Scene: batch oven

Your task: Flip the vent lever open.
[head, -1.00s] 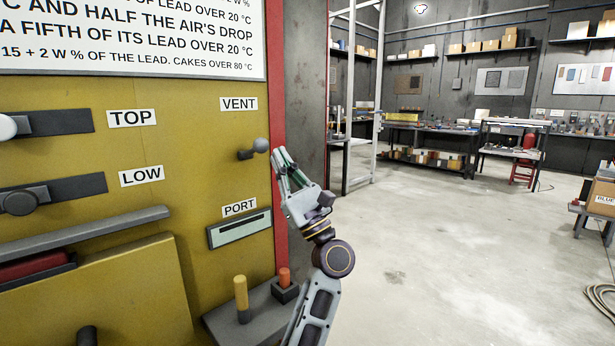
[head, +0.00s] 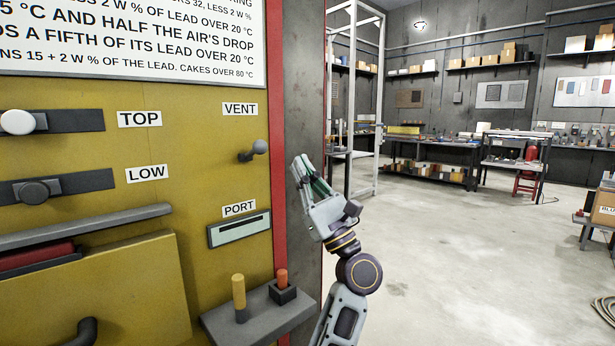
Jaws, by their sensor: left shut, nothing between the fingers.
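The vent lever (head: 254,151) is a short dark lever with a grey ball end on the yellow oven front, just below the VENT label (head: 240,109). Its ball end points right and slightly up. My left gripper (head: 302,165) is to the right of the lever, in front of the dark side beyond the red edge strip. Its fingers are together, point up, and hold nothing. A gap shows between the fingertips and the lever's ball. My right gripper is out of view.
The PORT slot (head: 239,229) is below the lever. TOP and LOW sliders (head: 62,186) are at left. Open floor lies to the right.

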